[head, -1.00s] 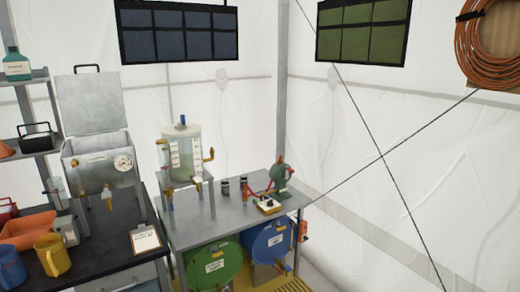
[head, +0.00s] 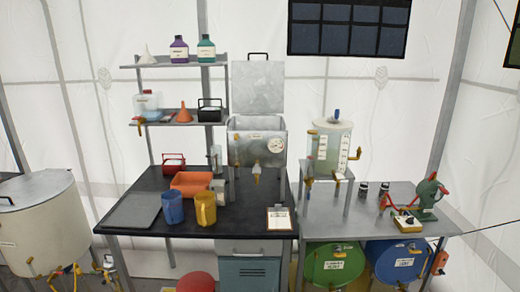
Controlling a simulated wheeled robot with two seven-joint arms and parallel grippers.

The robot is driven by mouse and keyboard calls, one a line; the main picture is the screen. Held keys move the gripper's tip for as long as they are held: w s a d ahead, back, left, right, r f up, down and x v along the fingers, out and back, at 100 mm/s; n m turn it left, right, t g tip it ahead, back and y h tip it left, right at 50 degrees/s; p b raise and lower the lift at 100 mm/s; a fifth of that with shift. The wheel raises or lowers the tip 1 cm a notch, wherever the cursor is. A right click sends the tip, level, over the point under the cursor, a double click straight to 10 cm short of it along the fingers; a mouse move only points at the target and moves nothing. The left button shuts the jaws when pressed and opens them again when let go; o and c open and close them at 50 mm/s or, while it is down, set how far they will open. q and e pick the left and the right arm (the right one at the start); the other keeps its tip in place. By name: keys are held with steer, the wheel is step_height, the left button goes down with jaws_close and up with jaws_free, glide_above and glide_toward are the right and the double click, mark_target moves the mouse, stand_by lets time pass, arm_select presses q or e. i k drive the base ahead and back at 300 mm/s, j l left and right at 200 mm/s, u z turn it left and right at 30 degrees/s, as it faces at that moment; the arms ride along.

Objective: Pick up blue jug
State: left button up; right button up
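The blue jug (head: 172,207) stands upright on the black-topped table, near its front edge and left of the middle. A yellow jug (head: 206,208) stands just to its right, with a small gap or none; I cannot tell if they touch. An orange tray (head: 190,184) lies behind the two jugs. Neither of my grippers shows in the head view.
A dark flat board (head: 134,210) lies left of the blue jug. A clipboard (head: 278,219) and a metal box with open lid (head: 256,146) are to the right. A large tank (head: 42,221) stands at the far left. A red stool (head: 195,281) is below the table front.

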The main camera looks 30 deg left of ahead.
mark_target(171, 200)
steer(key=u, duration=1.75)
steer(key=i+j+z, duration=0.15)
steer(key=z, duration=0.15)
steer(key=i+j+z, duration=0.25)
